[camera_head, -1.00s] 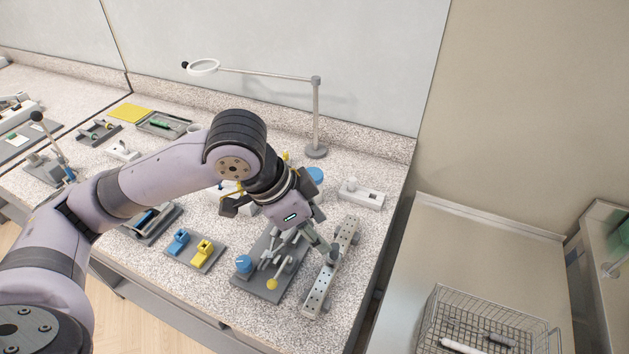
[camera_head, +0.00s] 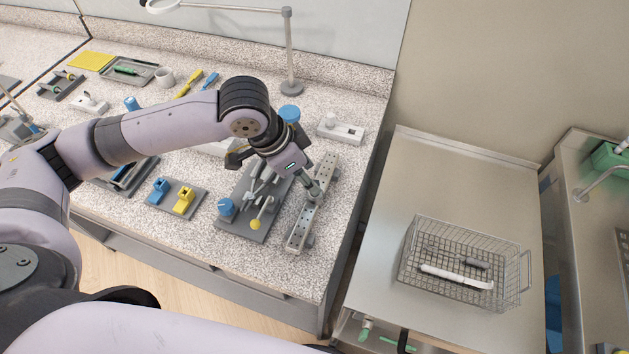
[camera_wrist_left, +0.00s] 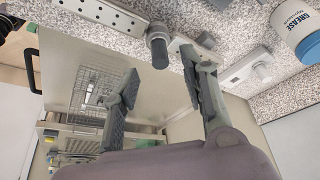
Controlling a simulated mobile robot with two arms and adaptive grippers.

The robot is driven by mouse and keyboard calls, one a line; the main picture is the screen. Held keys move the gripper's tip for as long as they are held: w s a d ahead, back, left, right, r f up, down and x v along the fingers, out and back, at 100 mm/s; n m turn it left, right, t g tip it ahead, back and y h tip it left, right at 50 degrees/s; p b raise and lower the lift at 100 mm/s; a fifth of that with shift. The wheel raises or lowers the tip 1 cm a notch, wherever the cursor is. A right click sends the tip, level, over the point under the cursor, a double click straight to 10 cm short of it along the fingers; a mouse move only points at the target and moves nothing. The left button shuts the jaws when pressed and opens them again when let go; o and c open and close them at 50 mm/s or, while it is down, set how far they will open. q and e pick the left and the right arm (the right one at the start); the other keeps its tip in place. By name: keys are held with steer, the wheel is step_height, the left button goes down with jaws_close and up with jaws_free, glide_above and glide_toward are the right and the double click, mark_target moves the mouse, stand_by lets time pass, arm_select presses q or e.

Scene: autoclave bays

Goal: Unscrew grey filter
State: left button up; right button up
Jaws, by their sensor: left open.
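The grey filter (camera_wrist_left: 157,48) is a short dark grey cylinder with a ridged end, attached at the perforated light grey manifold bar (camera_wrist_left: 112,16) in the left wrist view. The bar (camera_head: 302,228) also shows in the head view, with the filter partly hidden near my gripper. My left gripper (camera_head: 308,174) is over the bar's area. In the left wrist view my left gripper (camera_wrist_left: 160,72) is open, with one finger on each side of the filter's line and nothing clamped. I cannot tell whether a finger touches it. My right gripper is not in view.
A grey base with a blue knob (camera_head: 226,206) and a yellow-tipped lever (camera_head: 256,224) stands beside the bar. A white grease tub (camera_wrist_left: 300,28) stands nearby. A wire basket (camera_head: 415,278) with grey and white parts sits on the steel table (camera_head: 385,190) at right.

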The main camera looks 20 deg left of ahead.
arm_select(q)
steer(key=shift+x, duration=2.6)
steer(key=shift+c, duration=0.2)
jaws_close()
steer(key=n+p, duration=0.2)
steer(key=p, duration=0.1)
steer(key=shift+s+r+t+y+p, duration=0.1)
steer(key=shift+r+t+y+p, duration=0.1)
steer(key=shift+t+y+p, duration=0.1)
steer(key=shift+f+n+p, duration=0.1)
steer(key=shift+n+p, duration=0.2)
steer(key=shift+n, duration=0.2)
steer(key=shift+f, duration=0.15)
steer(key=shift+n, duration=0.3)
